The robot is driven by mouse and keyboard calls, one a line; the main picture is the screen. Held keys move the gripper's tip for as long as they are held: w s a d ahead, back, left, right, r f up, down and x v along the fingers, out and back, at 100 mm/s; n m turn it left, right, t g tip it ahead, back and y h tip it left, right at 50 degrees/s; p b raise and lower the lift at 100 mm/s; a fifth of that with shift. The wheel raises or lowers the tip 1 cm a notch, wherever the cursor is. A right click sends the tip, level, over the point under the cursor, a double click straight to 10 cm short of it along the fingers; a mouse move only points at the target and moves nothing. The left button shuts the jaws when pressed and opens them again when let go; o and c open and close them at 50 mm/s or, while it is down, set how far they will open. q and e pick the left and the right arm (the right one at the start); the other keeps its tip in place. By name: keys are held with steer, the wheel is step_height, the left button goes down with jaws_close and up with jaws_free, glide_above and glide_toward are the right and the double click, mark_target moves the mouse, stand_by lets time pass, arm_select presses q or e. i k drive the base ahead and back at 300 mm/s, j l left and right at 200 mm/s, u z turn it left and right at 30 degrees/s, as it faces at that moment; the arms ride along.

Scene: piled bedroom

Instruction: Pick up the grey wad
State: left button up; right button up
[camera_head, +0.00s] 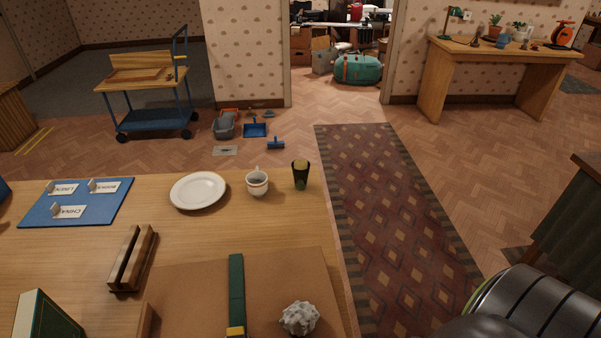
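The grey wad (299,318) is a crumpled, pale grey lump. It lies at the near right of the wooden table, on a flat brown board (190,300). Nothing is seen touching it from above, and its lower edge is close to the bottom of the picture. Neither of my grippers can be seen in the head view.
A dark green bar (236,290) lies left of the wad. A slotted wooden block (133,258), white plate (198,190), cup (257,183), dark tumbler (300,175) and blue board (77,203) stand farther back. A dark ribbed shape (535,303) fills the lower right.

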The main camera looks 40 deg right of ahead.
mark_target(299, 318)
steer(key=z, duration=1)
steer(key=k, duration=0.5)
steer(key=k+u, duration=0.15)
steer(key=u, duration=1.1)
steer(key=l+u, duration=0.15)
steer(key=l, duration=0.45)
steer(key=l+u, duration=0.2)
steer(key=l, duration=0.45)
steer(key=k+l+u, duration=0.15)
steer(key=l, duration=0.45)
steer(key=l+u, duration=0.2)
steer(key=l, duration=0.4)
steer(key=k, duration=0.05)
